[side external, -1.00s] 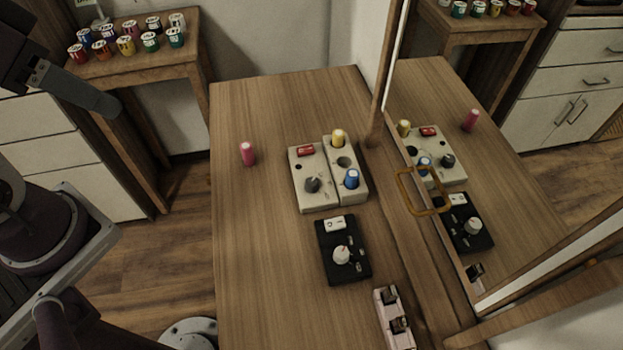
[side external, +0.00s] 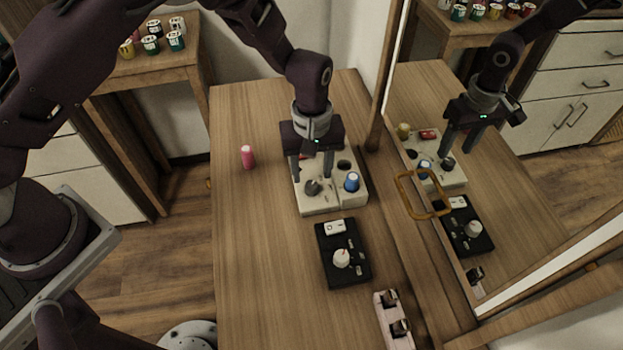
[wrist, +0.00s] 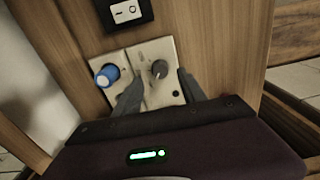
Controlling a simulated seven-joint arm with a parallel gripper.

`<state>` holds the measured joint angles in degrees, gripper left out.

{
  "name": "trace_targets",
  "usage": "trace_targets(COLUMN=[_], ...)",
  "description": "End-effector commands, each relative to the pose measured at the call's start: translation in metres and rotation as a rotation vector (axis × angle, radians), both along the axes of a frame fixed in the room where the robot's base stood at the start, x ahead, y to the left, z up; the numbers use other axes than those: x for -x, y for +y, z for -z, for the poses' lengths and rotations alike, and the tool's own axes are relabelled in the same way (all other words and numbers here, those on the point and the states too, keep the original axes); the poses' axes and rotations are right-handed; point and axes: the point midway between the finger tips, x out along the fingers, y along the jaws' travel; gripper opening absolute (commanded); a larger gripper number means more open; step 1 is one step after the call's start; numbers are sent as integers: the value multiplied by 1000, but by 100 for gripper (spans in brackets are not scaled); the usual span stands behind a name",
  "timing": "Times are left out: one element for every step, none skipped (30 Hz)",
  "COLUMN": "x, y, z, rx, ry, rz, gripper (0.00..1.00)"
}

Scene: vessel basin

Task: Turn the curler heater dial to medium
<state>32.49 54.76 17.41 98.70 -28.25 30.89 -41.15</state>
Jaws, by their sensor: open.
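The beige curler heater (side external: 318,205) sits on the wooden table, in two sections side by side. Its dark grey dial (side external: 312,187) is on the front part of the left section; it also shows in the wrist view (wrist: 159,69). I cannot read the dial's setting. A blue curler (side external: 352,181) stands on the right section, and it shows left of the dial in the wrist view (wrist: 107,75). My gripper (side external: 312,177) is open and points down over the heater, its fingers on either side of the dial. Contact cannot be told. The red switch and yellow curler are mostly hidden.
A black box with a white knob (side external: 342,258) and a rocker switch stands in front of the heater. A pink curler (side external: 248,157) stands to the left. A pink device (side external: 394,320) lies at the front. A mirror on the right reflects the scene.

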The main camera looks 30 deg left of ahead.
Motion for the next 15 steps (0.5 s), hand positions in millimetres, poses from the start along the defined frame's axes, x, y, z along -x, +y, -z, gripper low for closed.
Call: trace_targets(x=[1, 1, 1, 1, 0, 0, 0, 0, 0, 0, 0, 0, 0, 0, 0], y=[0, 1, 1, 1, 1, 0, 0, 0, 0, 0, 0, 0, 0, 0, 0], z=[11, 16, 23, 28, 31, 36, 38, 39, 41, 41, 41, 41, 41, 41, 41], rx=[-1, 0, -1, 0, 0, 0, 1, 1, 2, 2, 1, 1, 1, 1, 1], ry=[4, 4, 2, 3, 3, 1, 1, 1, 1, 1, 0, 0, 0, 0, 0], rz=[-1, -2, -2, -1, 0, 1, 1, 1, 1, 1, 1, 1, 1, 1, 1], gripper=[48, 48, 48, 48, 48, 48, 48, 48, 48, 48, 48, 48, 48, 48, 48])
